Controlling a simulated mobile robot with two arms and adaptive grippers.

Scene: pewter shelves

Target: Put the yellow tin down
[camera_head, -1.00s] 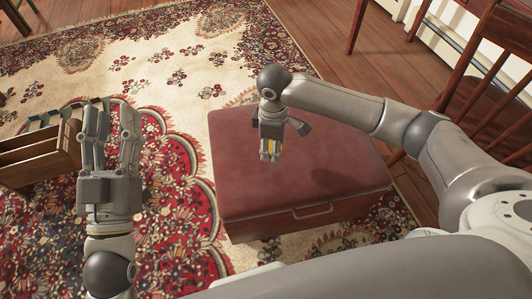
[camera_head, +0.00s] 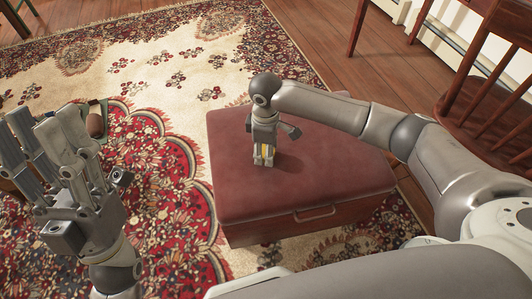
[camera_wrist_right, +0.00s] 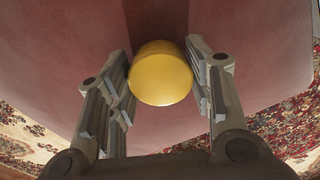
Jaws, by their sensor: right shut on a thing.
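The yellow tin (camera_wrist_right: 161,73) is between the two fingers of my right gripper (camera_wrist_right: 162,85) in the right wrist view, its round yellow face showing. In the head view my right gripper (camera_head: 264,160) points down over the red padded top of a chest-like stool (camera_head: 310,190). Only a yellow sliver of the tin (camera_head: 264,149) shows there between the fingers. A shadow lies close beside the gripper; I cannot tell whether the tin touches the top. My left gripper (camera_head: 58,150) is at the left, fingers spread and nothing seen between them.
The stool top around the right gripper is bare. A wooden box (camera_head: 10,178) is mostly hidden behind my left gripper. A patterned rug (camera_head: 165,130) surrounds the stool. A wooden chair (camera_head: 490,110) stands at the right.

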